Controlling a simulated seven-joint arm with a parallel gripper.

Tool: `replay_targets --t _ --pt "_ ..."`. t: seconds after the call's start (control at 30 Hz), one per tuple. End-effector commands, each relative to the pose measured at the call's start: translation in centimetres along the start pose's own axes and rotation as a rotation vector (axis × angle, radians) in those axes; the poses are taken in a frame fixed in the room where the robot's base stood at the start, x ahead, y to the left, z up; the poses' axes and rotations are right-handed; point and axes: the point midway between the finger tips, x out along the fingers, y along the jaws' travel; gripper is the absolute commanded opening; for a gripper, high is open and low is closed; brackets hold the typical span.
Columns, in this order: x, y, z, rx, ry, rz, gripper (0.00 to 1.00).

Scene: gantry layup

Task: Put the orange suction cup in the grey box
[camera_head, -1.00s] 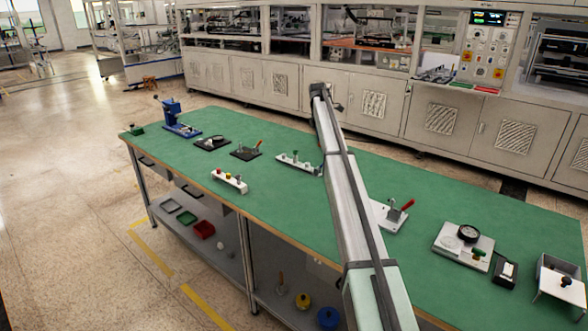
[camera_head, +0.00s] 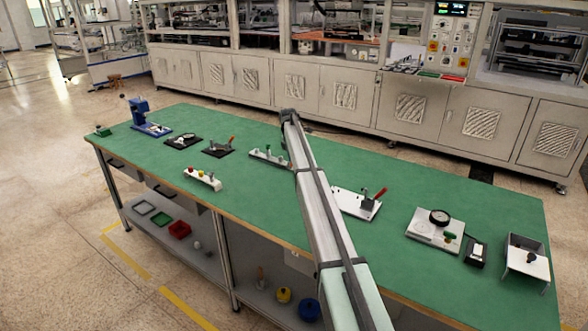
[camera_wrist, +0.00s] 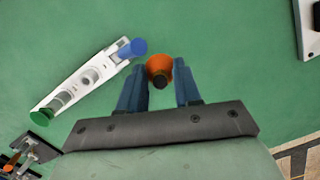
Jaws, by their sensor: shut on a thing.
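The orange suction cup (camera_wrist: 159,63) shows in the wrist view between the blue fingers of my gripper (camera_wrist: 160,75), which is shut on it. The cup appears beside the blue end of a white rack (camera_wrist: 88,78); I cannot tell how high it is. In the head view my arm hides the gripper and the cup. The same rack (camera_head: 268,158) is partly covered by my arm there. A small grey tray (camera_head: 144,208) lies on the lower shelf.
On the green bench (camera_head: 330,240) are a plate with a red-handled clamp (camera_head: 358,202), a dial gauge plate (camera_head: 433,232) and a black device (camera_head: 476,253) near the box. A rack with coloured buttons (camera_head: 202,179) is at the left. Several fixtures stand behind it.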

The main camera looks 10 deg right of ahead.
Motion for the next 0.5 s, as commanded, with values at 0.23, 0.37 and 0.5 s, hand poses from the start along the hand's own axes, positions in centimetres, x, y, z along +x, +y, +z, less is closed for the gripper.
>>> replay_targets --t 0.23,0.37,0.5 --pt "1.2 0.0 -0.2 0.000 0.000 -0.001 0.05" --pt "2.7 0.0 -0.4 0.000 0.000 0.000 0.05" --pt "4.5 -0.1 -0.7 0.000 0.000 -0.001 0.04"
